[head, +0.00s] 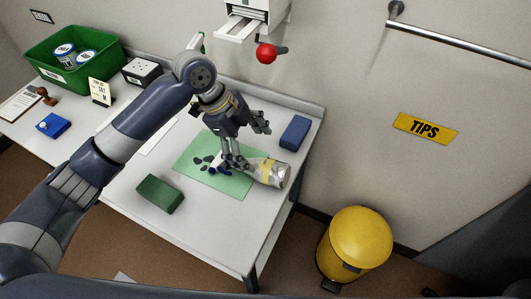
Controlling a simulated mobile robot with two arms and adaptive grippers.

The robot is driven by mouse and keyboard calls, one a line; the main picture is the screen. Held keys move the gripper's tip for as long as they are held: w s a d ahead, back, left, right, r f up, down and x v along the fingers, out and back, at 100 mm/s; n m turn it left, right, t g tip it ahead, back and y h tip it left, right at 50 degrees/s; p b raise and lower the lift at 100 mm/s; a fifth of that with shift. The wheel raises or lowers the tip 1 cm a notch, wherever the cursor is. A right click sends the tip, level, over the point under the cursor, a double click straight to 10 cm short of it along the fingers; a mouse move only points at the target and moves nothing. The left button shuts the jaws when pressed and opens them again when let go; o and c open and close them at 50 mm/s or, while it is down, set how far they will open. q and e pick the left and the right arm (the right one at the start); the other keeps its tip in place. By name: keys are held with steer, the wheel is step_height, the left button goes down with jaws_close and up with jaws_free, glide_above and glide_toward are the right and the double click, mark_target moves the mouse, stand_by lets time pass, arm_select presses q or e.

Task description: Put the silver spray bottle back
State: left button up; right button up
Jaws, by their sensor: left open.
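The silver spray bottle (272,172) lies on its side at the right edge of a green mat (187,167) on the white table. It has a pale yellow band, and its base points right. Its left end is partly hidden behind my left gripper's fingers. My left gripper (250,145) is open, just above and to the left of the bottle. One finger is close to the bottle's left end; I cannot tell whether it touches. My right gripper is not in view.
Several dark pieces lie on the mat. A dark green block (160,194) and a blue block (295,132) lie either side of it. A green bin (72,72) with tins stands far left. A yellow pedal bin (356,245) stands on the floor. A red knob (266,53) juts from the wall dispenser.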

mark_target(264, 165)
arm_select(q)
steer(key=shift+w+d+f, duration=0.1)
steer(key=shift+d+f, duration=0.05)
steer(key=shift+f, duration=0.05)
steer(key=x, duration=0.2)
steer(key=s+x, duration=0.1)
steer(key=x, duration=0.1)
steer(key=shift+d+p, duration=0.1)
steer(key=shift+p, duration=0.2)
steer(key=shift+w+d+f, duration=0.1)
steer(key=shift+w+f, duration=0.05)
steer(key=shift+f, duration=0.2)
steer(key=shift+w+f, duration=0.1)
steer(key=shift+f, duration=0.3)
steer(key=p+x, duration=0.1)
steer(key=x, duration=0.2)
steer(key=shift+f, duration=0.35)
steer(key=shift+w+d+f, duration=0.1)
steer(key=shift+f, duration=0.3)
steer(key=c, duration=0.9)
steer(key=shift+r, duration=0.1)
steer(key=c, duration=0.9)
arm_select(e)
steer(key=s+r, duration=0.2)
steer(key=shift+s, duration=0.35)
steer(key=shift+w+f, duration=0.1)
